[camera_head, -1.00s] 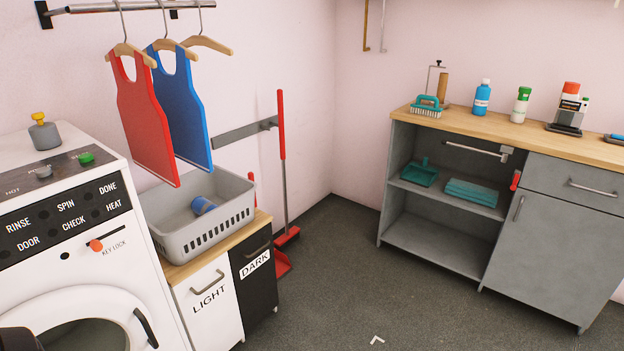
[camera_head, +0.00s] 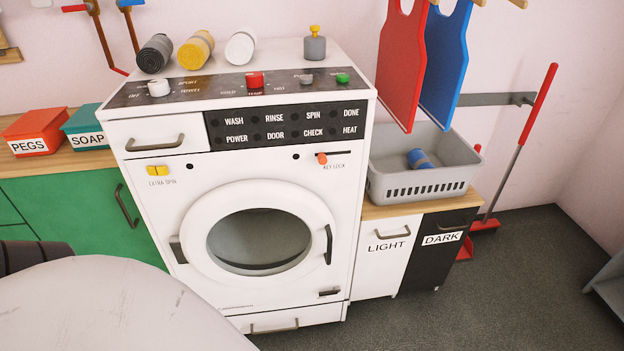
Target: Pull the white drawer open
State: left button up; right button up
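A white drawer front (camera_head: 130,134) with a dark bar handle sits at the upper left of the white washing machine (camera_head: 345,165). It looks flush with the machine's face, so shut. A white front marked LIGHT (camera_head: 383,262), also with a handle, stands to the machine's right. Neither gripper shows. A pale rounded part and a dark ribbed part, likely mine, fill the lower left and hide some of the green cabinet (camera_head: 85,200).
A black front marked DARK (camera_head: 435,265) adjoins LIGHT, with a grey basket (camera_head: 425,180) above. Boxes marked PEGS (camera_head: 40,130) and SOAP (camera_head: 85,128) sit at left.

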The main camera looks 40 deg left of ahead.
aim_at(384, 247)
jog(key=u, duration=1.1)
jog(key=i, duration=1)
